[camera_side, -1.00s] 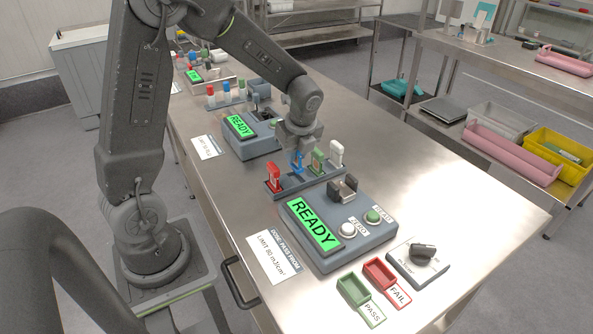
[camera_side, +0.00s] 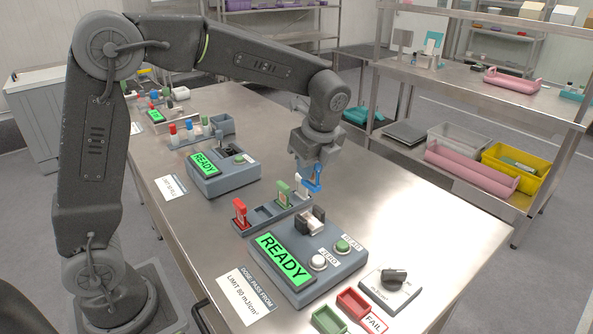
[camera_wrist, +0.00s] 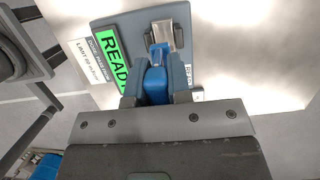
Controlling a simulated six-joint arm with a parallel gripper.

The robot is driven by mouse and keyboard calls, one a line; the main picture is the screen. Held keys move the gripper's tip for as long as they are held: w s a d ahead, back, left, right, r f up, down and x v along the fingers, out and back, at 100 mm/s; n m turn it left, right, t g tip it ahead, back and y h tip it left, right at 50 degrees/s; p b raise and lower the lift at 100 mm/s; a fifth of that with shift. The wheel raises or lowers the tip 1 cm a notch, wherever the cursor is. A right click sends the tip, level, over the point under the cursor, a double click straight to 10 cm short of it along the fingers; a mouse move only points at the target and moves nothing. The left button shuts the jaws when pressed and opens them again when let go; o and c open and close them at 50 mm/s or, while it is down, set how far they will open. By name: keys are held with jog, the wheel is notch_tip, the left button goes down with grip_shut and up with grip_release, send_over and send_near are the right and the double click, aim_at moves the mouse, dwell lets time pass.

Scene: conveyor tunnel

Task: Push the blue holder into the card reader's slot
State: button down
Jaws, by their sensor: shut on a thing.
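My gripper (camera_side: 311,168) is shut on the blue holder (camera_side: 314,181) and holds it pointing down, in the air above the bench. In the wrist view the blue holder (camera_wrist: 155,80) sits between both fingers. The grey card reader (camera_side: 330,251) stands on the bench with a green READY screen. Its slot (camera_side: 312,222) lies between dark posts at the reader's back, with a pale piece between them. In the side view the holder is above and behind the slot, apart from it.
A rack (camera_side: 263,212) with red, green and white holders stands behind the reader. A second READY unit (camera_side: 223,174) is farther back. The bench to the right is clear.

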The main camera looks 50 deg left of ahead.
aim_at(312, 182)
jog(key=shift+f, duration=2.75)
jog(key=shift+f, duration=0.2)
jog(key=shift+f, duration=2.45)
jog(key=c, duration=1.2)
grip_release()
jog(key=shift+o, duration=1.1)
jog(key=v, duration=1.4)
jog(key=shift+a, duration=0.15)
